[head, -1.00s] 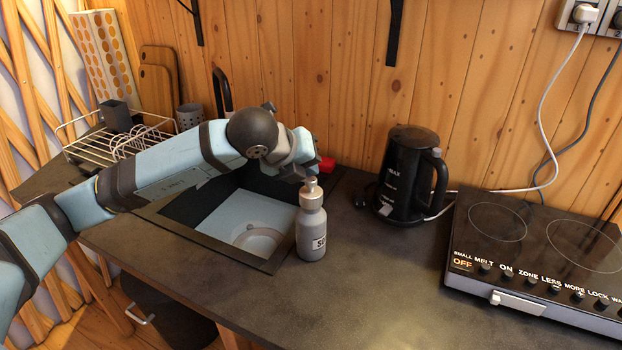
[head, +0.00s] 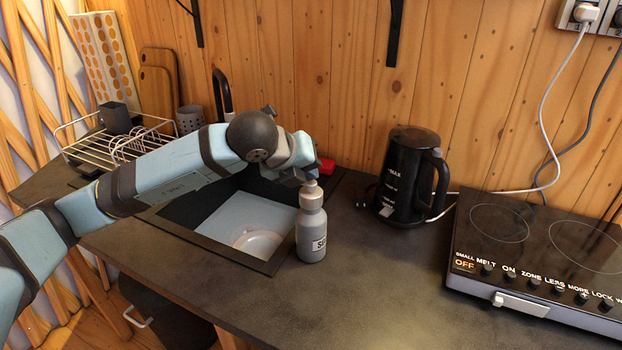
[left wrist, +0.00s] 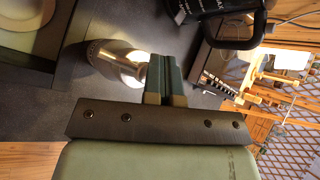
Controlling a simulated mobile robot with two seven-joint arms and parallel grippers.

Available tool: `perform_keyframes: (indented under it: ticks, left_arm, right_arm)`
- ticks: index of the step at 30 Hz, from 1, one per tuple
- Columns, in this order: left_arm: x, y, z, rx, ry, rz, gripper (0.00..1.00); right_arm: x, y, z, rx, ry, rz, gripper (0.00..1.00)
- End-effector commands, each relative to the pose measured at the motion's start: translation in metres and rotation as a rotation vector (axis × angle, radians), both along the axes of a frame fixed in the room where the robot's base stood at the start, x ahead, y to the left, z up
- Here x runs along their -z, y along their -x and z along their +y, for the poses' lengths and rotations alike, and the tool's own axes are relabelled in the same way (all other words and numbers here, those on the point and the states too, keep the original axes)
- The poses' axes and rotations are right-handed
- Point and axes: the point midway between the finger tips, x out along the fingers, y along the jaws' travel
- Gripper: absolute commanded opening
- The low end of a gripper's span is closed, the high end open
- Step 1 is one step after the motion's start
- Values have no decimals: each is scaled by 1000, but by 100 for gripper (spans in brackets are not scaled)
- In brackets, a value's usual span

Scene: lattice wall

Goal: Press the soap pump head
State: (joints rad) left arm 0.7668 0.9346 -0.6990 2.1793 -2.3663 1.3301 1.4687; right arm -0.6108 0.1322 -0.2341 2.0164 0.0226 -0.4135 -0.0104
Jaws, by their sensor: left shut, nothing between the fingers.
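The grey soap bottle (head: 311,238) stands upright on the dark counter, just right of the sink, with a label on its front. Its pump head (head: 311,187) is on top. My left gripper (head: 302,178) is at the pump head, coming from the upper left; the arm's wrist partly hides the fingers. In the left wrist view the two fingers (left wrist: 165,78) are together with nothing between them. The bottle (left wrist: 112,62) shows beside and beyond them there, its top partly hidden by the fingers. I cannot tell whether they touch the pump head. My right gripper is out of view.
The sink (head: 243,222) lies left of the bottle with a pale round thing in it. A black kettle (head: 408,180) stands to the right, then a hob (head: 540,250). A wire dish rack (head: 115,150) is at the back left. The front counter is clear.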

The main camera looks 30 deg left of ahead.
Motion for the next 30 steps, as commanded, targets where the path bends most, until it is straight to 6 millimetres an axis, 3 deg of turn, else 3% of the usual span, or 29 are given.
perform_keyframes:
  ticks: [13, 30]
  left_arm:
    - [2, 0, 0, 0, -1, 3, 0]
    - [-24, 0, 0, 0, 0, 1, 0]
  right_arm:
    - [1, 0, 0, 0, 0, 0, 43]
    - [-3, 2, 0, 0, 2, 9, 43]
